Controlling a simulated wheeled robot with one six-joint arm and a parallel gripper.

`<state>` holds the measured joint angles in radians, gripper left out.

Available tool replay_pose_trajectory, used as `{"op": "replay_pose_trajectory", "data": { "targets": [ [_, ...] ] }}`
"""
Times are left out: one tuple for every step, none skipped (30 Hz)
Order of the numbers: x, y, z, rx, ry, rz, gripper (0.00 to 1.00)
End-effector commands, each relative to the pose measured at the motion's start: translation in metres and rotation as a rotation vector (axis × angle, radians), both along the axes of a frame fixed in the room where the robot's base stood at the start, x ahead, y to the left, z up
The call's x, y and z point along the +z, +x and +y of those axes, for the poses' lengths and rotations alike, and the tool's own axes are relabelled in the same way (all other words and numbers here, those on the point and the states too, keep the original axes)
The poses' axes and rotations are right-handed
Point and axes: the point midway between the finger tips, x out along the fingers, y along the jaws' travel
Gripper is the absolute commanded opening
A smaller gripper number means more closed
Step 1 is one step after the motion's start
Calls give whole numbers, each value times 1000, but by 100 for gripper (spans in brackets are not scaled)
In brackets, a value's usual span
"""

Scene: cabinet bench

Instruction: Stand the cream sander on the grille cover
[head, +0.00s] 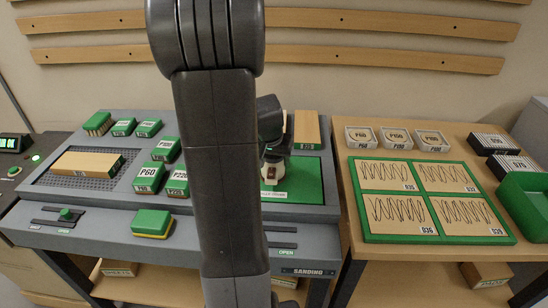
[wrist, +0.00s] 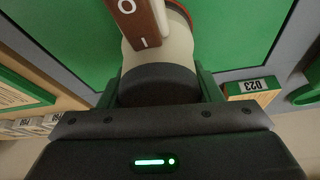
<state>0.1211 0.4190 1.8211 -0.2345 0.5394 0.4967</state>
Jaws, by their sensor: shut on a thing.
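The cream sander (head: 277,160) shows just right of my arm in the head view, over the right part of the grey bench, partly hidden by the arm. In the wrist view its cream body (wrist: 172,45) has a brown switch plate and a dark band. My gripper (head: 270,125) is shut on it; in the wrist view the fingers (wrist: 160,88) flank the dark part. The grille cover seems to be the green panel (head: 307,182) under the sander, with a partly hidden white label. I cannot tell whether the sander touches it.
A wooden block (head: 306,130) stands at the panel's back edge. On the left, a wooden block (head: 85,165) lies on a dark grille (head: 45,180), near several green sanding blocks (head: 150,177). A green-framed board (head: 430,240) lies on the right table.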

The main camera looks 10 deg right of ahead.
Motion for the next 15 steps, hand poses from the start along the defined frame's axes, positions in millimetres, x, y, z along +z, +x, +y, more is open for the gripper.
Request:
{"op": "replay_pose_trajectory", "data": {
  "targets": [
    [1,1,0,0,0,-3,25],
    [1,1,0,0,0,-3,25],
    [1,1,0,0,0,-3,25],
    [1,1,0,0,-1,-3,25],
    [0,1,0,0,-1,-2,25],
    [-1,1,0,0,-1,-2,25],
    [-2,1,0,0,-1,-2,25],
    [-3,1,0,0,-1,-2,25],
    [-2,0,0,0,0,0,66],
    [-2,0,0,0,0,0,72],
    [-2,0,0,0,0,0,78],
    [-2,0,0,0,0,0,80],
    [-2,0,0,0,0,0,80],
    [-2,0,0,0,0,0,80],
    [-2,0,0,0,0,0,80]
  ]
}}
